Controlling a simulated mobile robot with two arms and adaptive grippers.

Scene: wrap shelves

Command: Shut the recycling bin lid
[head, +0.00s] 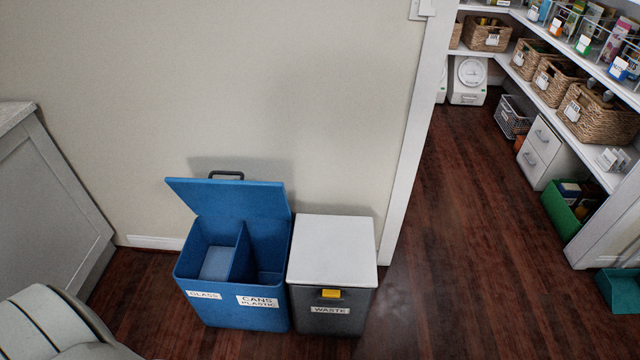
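The blue recycling bin (216,307) stands on the floor against the wall, left of centre in the head view. Its blue lid (228,195) is raised and leans back toward the wall, with a dark handle (227,175) at its top edge. A divider splits the inside into two compartments. The front labels read GLASS and CANS PLASTIC. Neither gripper can be made out in the head view.
A dark waste bin (331,310) with a flat white lid (333,240) stands right beside the blue bin. A grey cabinet (45,205) is at left. A doorway at right opens to pantry shelves (590,75) with baskets. The wooden floor (440,240) is clear there.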

